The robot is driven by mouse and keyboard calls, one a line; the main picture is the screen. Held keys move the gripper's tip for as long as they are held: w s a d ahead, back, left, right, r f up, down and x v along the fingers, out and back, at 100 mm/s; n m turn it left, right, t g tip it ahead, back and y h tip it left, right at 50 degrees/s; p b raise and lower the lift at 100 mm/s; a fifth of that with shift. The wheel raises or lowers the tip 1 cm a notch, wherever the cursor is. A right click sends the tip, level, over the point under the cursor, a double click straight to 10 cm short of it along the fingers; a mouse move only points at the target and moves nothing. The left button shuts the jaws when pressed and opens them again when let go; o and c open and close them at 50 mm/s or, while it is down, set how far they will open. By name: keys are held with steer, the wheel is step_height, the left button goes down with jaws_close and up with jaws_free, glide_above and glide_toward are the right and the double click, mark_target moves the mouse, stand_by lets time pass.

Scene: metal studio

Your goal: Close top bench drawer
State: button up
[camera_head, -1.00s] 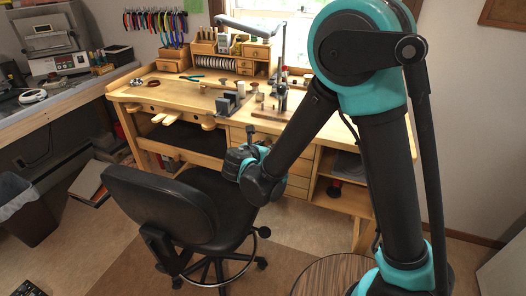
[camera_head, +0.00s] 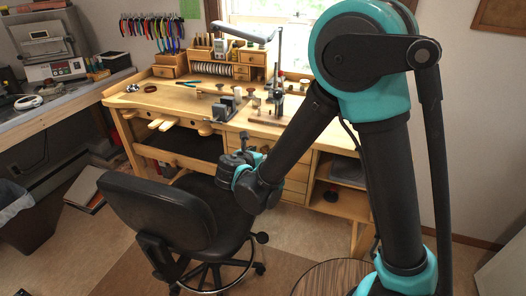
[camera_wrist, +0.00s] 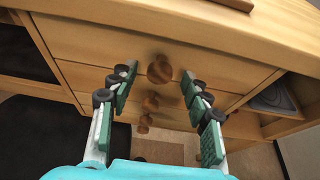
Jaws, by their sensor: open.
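The wooden workbench (camera_head: 180,98) stands ahead with a stack of drawers (camera_head: 296,171) under its right half. In the wrist view, the top drawer front (camera_wrist: 95,40) lies just below the bench edge. Round wooden knobs show in front of me, one of them (camera_wrist: 160,70) between the fingertips in the picture. How far the top drawer is pulled out, I cannot tell. My gripper (camera_wrist: 165,90) is open, its two green-padded fingers apart and facing the drawer stack. Nothing is held between them. In the head view my arm hides part of the drawers.
A black office chair (camera_head: 160,208) stands close on the left, in front of the bench. A round striped wooden top (camera_head: 330,278) is near my base. An open shelf (camera_head: 340,200) lies right of the drawers.

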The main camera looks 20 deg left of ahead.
steer(key=v, duration=0.9)
steer(key=shift+s, duration=0.3)
steer(key=shift+r, duration=0.1)
steer(key=w+d+f+m+g+h, duration=0.1)
steer(key=w+d+f+m+g, duration=0.15)
steer(key=d+m, duration=0.8)
steer(key=w+d+f+m+g+h, duration=0.2)
steer(key=w+d+m+g, duration=0.25)
steer(key=d, duration=1.05)
steer(key=s+d+f+m+g+y, duration=0.1)
steer(key=s+d+f+m+y, duration=0.1)
steer(key=s+d+m, duration=0.3)
steer(key=s+d+f+m+g+y, duration=0.1)
steer(key=s+d+f+m+y, duration=0.1)
steer(key=s+d+m, duration=0.4)
steer(key=shift+s+d+f+m, duration=0.3)
steer(key=shift+d+f+m, duration=0.35)
steer(key=shift+d+m, duration=3)
steer(key=shift+a+m, duration=0.95)
steer(key=shift+a, duration=0.05)
